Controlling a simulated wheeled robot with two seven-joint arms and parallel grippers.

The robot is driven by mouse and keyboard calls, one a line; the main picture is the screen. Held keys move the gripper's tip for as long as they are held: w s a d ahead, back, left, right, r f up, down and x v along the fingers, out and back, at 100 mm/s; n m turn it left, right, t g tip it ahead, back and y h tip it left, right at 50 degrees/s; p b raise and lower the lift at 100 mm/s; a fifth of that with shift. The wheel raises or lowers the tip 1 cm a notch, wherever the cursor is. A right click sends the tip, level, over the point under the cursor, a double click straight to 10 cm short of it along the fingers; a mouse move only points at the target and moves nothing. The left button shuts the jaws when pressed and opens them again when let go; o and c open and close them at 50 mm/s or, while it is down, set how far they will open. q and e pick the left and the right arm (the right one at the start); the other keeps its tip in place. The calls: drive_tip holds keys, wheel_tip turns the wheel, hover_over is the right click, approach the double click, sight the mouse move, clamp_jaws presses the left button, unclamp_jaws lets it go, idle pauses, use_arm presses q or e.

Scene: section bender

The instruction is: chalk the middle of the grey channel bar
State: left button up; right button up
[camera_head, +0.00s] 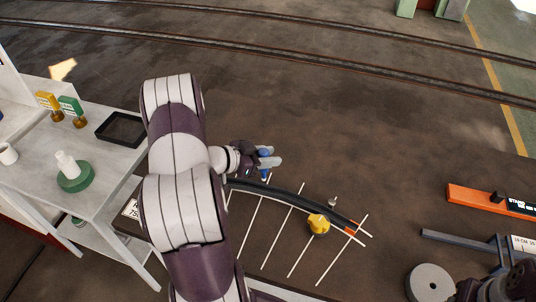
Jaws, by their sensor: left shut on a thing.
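My left gripper (268,159) is shut on a small blue thing (264,152), which looks like a piece of chalk; its tip is hard to make out. It is held near the upper left end of a curved dark grey bar (290,197). Whether it touches the bar cannot be told. A straight blue-grey bar (455,241) lies at the right; which of the two is the channel bar is unclear. Dark parts of my right arm show at the bottom right corner.
A yellow knob-like thing (318,224) stands by the curved bar. A grey table (108,181) at the left bears a black tray (121,129), a green round base with a white bottle (68,165), and yellow and green tags. A grey disc (431,283) and orange beam (470,198) are at the right.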

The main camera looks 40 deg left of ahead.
use_arm(q)
drive_tip(key=shift+f, duration=0.1)
idle(0.3)
drive_tip(key=shift+f+b, duration=0.65)
drive_tip(key=shift+f, duration=0.3)
drive_tip(key=shift+f, duration=0.15)
drive_tip(key=shift+f+b, duration=0.3)
drive_tip(key=shift+f, duration=0.25)
drive_tip(key=shift+f, duration=0.3)
idle(0.4)
drive_tip(key=shift+r, duration=0.1)
idle(0.7)
wheel_tip(320, 180, up, 9)
drive_tip(key=p, duration=0.8)
idle(0.3)
